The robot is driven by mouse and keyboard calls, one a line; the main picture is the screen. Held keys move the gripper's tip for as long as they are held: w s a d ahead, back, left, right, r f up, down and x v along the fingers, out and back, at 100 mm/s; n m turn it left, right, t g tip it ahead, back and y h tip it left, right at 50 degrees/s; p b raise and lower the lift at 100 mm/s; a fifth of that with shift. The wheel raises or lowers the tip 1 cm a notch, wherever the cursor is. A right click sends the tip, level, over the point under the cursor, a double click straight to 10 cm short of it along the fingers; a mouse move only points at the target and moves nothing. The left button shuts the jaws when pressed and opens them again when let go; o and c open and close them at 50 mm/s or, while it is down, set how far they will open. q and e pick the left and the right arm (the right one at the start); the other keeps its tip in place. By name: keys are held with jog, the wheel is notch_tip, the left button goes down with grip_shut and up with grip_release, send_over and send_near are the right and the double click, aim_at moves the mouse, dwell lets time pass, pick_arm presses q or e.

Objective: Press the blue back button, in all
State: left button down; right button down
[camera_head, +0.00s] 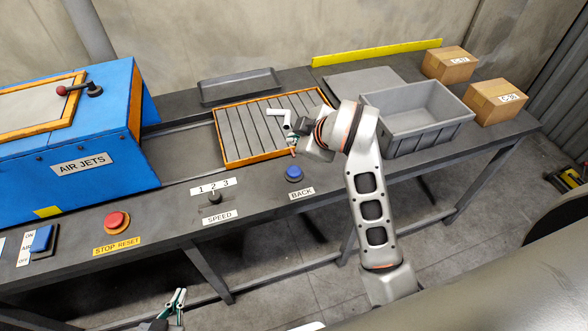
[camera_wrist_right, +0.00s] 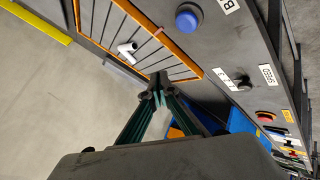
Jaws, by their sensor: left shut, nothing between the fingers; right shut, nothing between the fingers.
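The blue button (camera_head: 294,174) sits on the front strip of the dark table, just above the BACK label (camera_head: 302,193). It also shows at the top of the right wrist view (camera_wrist_right: 188,17). My right gripper (camera_head: 294,147) is shut and empty, over the near right part of the slatted grate, a little beyond the button and apart from it. In the right wrist view its fingertips (camera_wrist_right: 161,88) meet, with the button off to their upper right. My left gripper (camera_head: 178,296) is shut and empty, low in front of the table edge.
A white pipe piece (camera_head: 285,121) lies on the orange-framed grate (camera_head: 238,133). The speed knob (camera_head: 214,196) and red stop button (camera_head: 117,220) are left of the blue button. A blue AIR JETS machine (camera_head: 100,130), grey bin (camera_head: 425,133) and two boxes stand around.

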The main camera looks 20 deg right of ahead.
aim_at(295, 172)
notch_tip(295, 172, down, 8)
jog(key=b, duration=0.6)
jog(key=shift+f, duration=0.25)
jog(key=shift+f+b, duration=0.2)
jog(key=shift+b, duration=0.15)
dwell(0.8)
jog(key=shift+f+b, duration=0.4)
jog(key=shift+b, duration=0.05)
